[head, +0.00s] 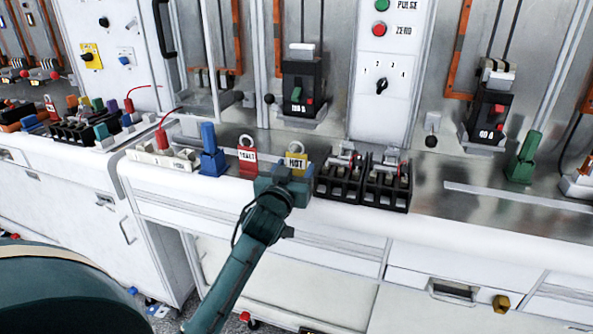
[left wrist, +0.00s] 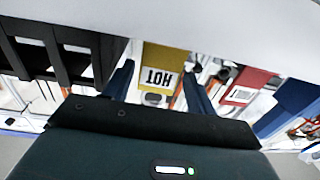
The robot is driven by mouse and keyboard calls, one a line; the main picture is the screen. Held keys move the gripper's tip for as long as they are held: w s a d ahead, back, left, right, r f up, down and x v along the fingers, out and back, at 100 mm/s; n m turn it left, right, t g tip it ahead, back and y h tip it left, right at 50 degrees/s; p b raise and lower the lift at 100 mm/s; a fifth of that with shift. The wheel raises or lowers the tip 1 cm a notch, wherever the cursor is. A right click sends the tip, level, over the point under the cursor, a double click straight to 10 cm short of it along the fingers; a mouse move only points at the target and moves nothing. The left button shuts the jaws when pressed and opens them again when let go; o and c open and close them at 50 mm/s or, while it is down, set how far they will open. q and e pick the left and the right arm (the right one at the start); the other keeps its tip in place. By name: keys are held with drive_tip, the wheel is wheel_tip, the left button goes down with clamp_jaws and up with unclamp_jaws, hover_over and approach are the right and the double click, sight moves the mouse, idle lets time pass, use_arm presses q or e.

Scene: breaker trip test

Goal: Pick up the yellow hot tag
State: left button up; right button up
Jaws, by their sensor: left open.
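The yellow HOT tag (head: 297,160) stands upright near the front edge of the counter, with a white HOT label and a grey shackle on top. It also shows in the left wrist view (left wrist: 163,68), between my two fingers. My left gripper (head: 285,178) is open in front of the tag and hides its lower part in the head view. One finger is on each side of the tag in the left wrist view; I cannot tell whether either touches it. My right gripper is not in view.
A red tag (head: 248,160) stands just left of the yellow one, with a blue block (head: 211,152) beyond it. Black terminal blocks (head: 340,180) stand close on the right. Panels with breakers (head: 303,86) rise behind. Bare counter (head: 455,205) lies farther right.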

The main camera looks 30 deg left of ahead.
use_arm(q)
drive_tip(key=c, duration=0.7)
drive_tip(key=shift+r, duration=0.1)
drive_tip(key=shift+c, duration=0.2)
wheel_tip(320, 180, up, 10)
drive_tip(key=p, duration=0.1)
